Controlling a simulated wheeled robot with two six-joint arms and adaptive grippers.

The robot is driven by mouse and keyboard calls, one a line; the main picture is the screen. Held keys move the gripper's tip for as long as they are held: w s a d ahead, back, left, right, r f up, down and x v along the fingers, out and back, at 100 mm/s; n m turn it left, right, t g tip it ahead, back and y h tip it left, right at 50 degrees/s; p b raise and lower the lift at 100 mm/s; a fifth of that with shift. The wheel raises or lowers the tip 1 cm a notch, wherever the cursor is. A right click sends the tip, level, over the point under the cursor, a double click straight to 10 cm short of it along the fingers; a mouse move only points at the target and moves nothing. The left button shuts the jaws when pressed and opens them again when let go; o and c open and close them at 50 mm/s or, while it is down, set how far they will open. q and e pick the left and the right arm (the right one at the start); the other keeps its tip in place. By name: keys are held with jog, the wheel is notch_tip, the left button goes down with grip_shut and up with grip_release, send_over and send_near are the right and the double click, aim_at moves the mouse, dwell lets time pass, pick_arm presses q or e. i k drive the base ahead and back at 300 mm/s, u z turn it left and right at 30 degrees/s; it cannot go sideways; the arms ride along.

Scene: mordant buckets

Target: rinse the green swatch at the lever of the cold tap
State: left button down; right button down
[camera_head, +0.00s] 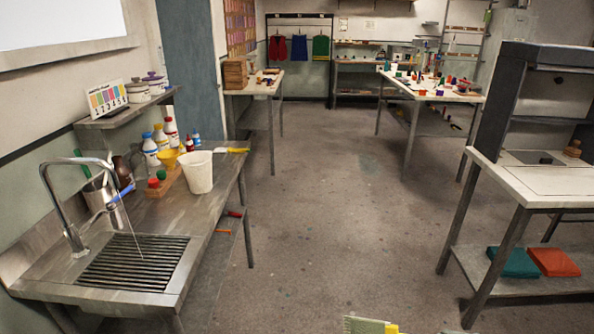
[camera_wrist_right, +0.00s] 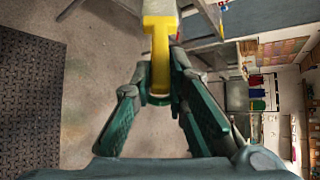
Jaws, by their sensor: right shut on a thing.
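The tap (camera_head: 52,190) arches over the ribbed sink (camera_head: 135,262) at the left. Its blue lever (camera_head: 122,195) shows near the spout, and a thin stream of water falls onto the sink's ribs. A pale green swatch (camera_head: 364,325) shows at the bottom edge of the head view, with a yellow holder (camera_head: 392,329) beside it. In the wrist view my right gripper (camera_wrist_right: 160,85) is shut on the yellow holder (camera_wrist_right: 160,45); a pale piece shows at its top end, cut by the frame edge. The swatch is far right of the sink. My left gripper is out of view.
A white-topped table (camera_head: 540,185) stands at the right, with teal and orange folded cloths below. The floor between is clear.

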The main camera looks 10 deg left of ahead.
aim_at(110, 205)
jog(key=i, duration=1.05)
jog(key=u, duration=1.35)
